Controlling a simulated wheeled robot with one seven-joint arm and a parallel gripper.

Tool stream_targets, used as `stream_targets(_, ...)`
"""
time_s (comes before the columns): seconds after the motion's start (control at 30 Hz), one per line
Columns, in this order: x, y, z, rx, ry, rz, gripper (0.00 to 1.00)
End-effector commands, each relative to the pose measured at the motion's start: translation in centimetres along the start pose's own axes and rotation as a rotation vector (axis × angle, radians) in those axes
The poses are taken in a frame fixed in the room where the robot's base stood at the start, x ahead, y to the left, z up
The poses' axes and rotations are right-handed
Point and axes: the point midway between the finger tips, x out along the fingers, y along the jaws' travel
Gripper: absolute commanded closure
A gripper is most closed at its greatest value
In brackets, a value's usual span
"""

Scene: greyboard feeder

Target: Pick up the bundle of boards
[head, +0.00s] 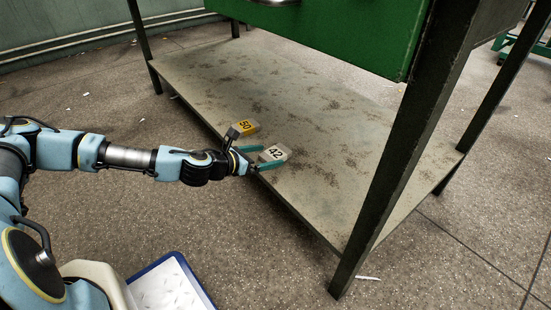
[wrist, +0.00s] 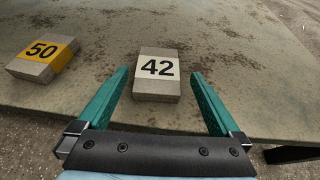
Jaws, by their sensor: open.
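A grey bundle of boards with a white band marked 42 (wrist: 157,87) lies on the shelf near its front edge. It also shows in the head view (head: 275,153). A second grey bundle with a yellow band marked 50 (wrist: 43,59) lies to its left; in the head view it (head: 244,127) sits farther back along the edge. My gripper (wrist: 158,82) is open, with its teal fingers on either side of the 42 bundle. Gaps show between the bundle and both fingers in the wrist view. In the head view my gripper (head: 256,157) reaches in over the shelf's edge.
The stained shelf (head: 320,125) is the low deck of a bench with dark legs (head: 409,140) and a green cabinet (head: 335,30) above. The shelf beyond the bundles is clear. A blue-edged white tray (head: 170,287) is near my base.

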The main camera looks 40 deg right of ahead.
Motion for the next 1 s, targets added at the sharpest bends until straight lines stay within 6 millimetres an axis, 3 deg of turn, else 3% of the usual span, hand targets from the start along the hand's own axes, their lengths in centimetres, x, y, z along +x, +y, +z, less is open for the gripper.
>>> stream_targets(0.2, 3.3, 0.2, -0.1, 0.002, 0.001, -0.002, 0.00)
stream_targets(0.53, 3.9, 0.3, 0.2, 0.000, 0.001, 0.000, 0.00)
stream_targets(1.0, 3.9, 0.3, 0.2, 0.000, 0.001, -0.001, 0.52)
